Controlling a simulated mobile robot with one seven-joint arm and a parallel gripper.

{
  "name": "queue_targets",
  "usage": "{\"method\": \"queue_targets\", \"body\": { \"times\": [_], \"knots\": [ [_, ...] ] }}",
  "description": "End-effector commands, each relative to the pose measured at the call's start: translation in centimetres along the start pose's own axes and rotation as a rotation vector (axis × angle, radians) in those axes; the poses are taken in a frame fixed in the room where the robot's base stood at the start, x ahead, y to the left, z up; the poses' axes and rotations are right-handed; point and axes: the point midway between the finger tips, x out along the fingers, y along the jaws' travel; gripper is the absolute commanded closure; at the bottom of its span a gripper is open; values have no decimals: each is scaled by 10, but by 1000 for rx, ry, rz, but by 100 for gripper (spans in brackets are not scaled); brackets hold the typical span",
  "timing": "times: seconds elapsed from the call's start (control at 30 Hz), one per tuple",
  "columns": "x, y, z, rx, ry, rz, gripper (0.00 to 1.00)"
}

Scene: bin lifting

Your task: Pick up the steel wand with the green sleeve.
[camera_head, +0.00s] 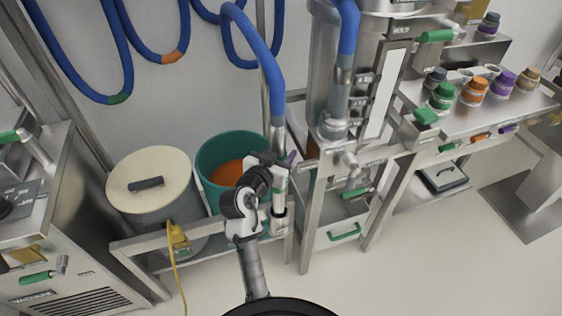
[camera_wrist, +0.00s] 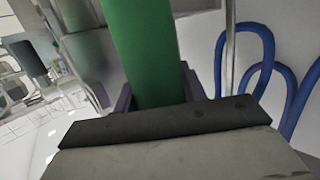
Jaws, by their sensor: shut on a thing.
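The steel wand (camera_head: 277,133) stands nearly upright at the front frame, with a blue hose joined to its top. Its green sleeve (camera_wrist: 145,50) fills the middle of the wrist view between my gripper's fingers (camera_wrist: 158,90). In the head view my gripper (camera_head: 284,170) is at the wand's sleeve, shut on it, and hides most of the green. The wand's lower end is at a metal holder (camera_head: 279,220) on the frame rail. I cannot tell whether it still sits in the holder.
A green bin (camera_head: 222,144) with orange contents stands just behind my arm. A lidded drum (camera_head: 150,180) is to its left. A steel column machine (camera_head: 325,90) and a shelf with several coloured jars stand to the right. Blue hoses (camera_head: 270,65) hang behind. A yellow cord (camera_head: 176,255) hangs over the rail.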

Motion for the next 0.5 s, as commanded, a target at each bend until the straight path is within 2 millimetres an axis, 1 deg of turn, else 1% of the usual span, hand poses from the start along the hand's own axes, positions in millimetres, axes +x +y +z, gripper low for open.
{"method": "queue_targets", "body": {
  "times": [0.03, 0.5],
  "knots": [
    [-2, 0, -12, 4, 9, 0, 90],
    [-20, 0, -101, 5, 10, 0, 90]
  ]
}}
